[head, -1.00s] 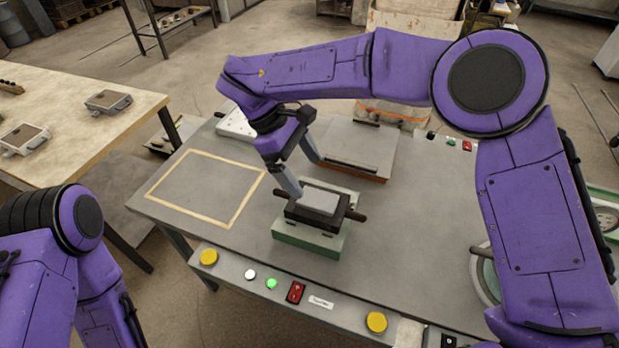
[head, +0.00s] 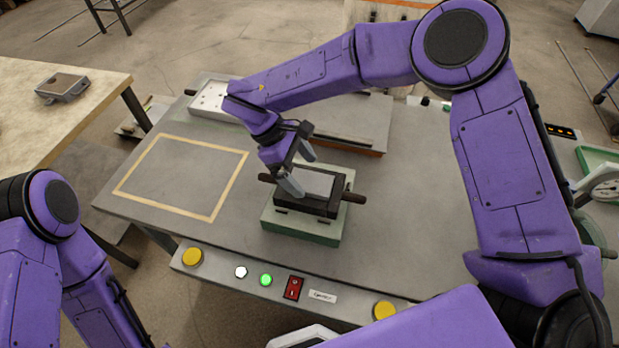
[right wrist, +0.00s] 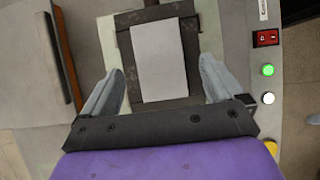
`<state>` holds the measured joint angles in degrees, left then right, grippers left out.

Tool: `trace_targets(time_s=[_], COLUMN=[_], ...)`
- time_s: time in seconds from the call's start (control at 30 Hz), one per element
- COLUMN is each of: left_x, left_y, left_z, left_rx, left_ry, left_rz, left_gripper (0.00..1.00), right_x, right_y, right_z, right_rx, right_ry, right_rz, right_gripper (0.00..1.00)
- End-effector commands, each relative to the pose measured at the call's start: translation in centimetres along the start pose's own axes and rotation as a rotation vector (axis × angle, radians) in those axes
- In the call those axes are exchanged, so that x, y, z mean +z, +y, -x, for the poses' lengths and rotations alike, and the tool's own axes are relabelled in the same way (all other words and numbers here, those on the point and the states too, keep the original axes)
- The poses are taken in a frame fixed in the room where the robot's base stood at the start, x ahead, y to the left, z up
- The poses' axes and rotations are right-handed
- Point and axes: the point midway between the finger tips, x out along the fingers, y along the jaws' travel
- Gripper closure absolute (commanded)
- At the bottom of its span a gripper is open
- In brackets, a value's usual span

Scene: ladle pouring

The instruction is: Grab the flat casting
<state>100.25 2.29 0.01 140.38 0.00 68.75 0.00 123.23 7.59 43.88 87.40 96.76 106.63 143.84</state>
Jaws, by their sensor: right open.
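The flat casting (head: 316,184) is a light grey rectangular plate. It lies in a dark mold frame with side handles (head: 327,206), which rests on a green base (head: 300,228). In the right wrist view the casting (right wrist: 159,62) shows between the two fingers. My right gripper (head: 298,170) is open and empty at the casting's left end in the head view. In the right wrist view its fingertips (right wrist: 162,66) are spread wider than the casting, one on each side, apart from it. My left arm is at the left edge; its gripper is out of view.
A yellow-taped rectangle (head: 146,136) on the grey table is empty. A white tray with holes (head: 212,100) and a flat grey plate (head: 350,120) lie behind. Buttons and a red switch (head: 292,288) line the front edge. The table right of the mold is clear.

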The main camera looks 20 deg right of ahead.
Motion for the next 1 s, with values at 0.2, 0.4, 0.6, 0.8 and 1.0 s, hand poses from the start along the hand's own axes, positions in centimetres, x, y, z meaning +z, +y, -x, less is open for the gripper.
trace_targets(time_s=[0.2, 0.4, 0.6, 0.8, 1.0], left_x=[-0.5, -0.5, -0.4, -0.4, -0.3], left_y=[-0.1, -0.1, -0.1, -0.1, -0.1], left_z=[1.2, 1.1, 1.0, 1.0, 0.7], left_rx=[0.000, 0.000, 0.000, 0.000, 0.000], left_ry=[0.001, 0.000, 0.000, 0.000, 0.000], left_rz=[0.000, 0.000, 0.000, 0.000, 0.000], left_gripper=[1.00, 1.00, 1.00, 1.00, 1.00], right_x=[0.1, 0.0, -0.1, -0.1, 0.0], right_y=[0.0, 0.0, 0.0, 0.0, 0.0], right_z=[-2.5, -2.7, -2.8, -2.8, -2.7], right_rx=[-0.001, 0.000, 0.000, 0.000, 0.001], right_ry=[-0.001, -0.003, -0.004, -0.004, -0.004], right_rz=[0.000, 0.000, 0.001, 0.002, 0.001], right_gripper=[0.05, 0.05, 0.60, 0.77, 0.77])
